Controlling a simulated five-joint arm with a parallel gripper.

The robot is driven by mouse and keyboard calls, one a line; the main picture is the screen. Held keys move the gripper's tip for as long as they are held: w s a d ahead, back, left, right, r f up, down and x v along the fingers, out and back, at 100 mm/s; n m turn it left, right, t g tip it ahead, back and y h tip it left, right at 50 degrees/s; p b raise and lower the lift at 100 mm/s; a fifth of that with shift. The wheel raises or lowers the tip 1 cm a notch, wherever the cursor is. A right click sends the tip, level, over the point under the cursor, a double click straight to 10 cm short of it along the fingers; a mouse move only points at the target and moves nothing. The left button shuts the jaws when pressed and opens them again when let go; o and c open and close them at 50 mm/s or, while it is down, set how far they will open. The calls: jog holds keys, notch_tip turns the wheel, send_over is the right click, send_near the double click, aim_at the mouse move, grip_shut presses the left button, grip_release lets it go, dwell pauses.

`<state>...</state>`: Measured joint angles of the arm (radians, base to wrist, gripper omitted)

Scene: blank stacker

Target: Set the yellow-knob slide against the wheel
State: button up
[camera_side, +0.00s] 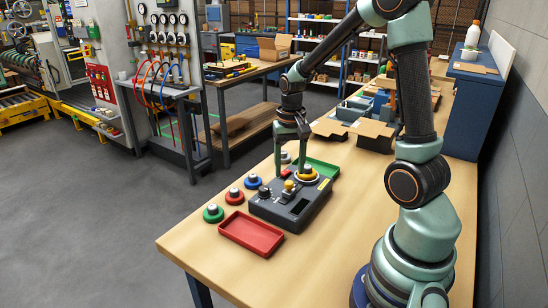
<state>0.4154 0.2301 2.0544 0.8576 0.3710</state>
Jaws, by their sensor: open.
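A dark grey device (270,209) sits on the wooden table. A small yellow knob (289,186) stands on its top. A yellow disc with a grey hub (306,174) is at the device's far right end. I cannot tell for sure which part is the wheel, or whether the yellow knob touches anything. My gripper (290,163) points down over the far side of the device, with its two fingers apart. It looks empty. One finger is close to the yellow disc; contact cannot be told at this size.
A red tray (250,235) lies in front of the device, a green tray (325,168) behind it. Round green (212,215), red (234,197) and blue (252,182) pieces stand left of it. Open cardboard boxes (372,134) lie farther back. The near table is clear.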

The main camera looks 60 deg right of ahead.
aim_at(289, 182)
jog(key=shift+f, duration=1.9)
grip_shut()
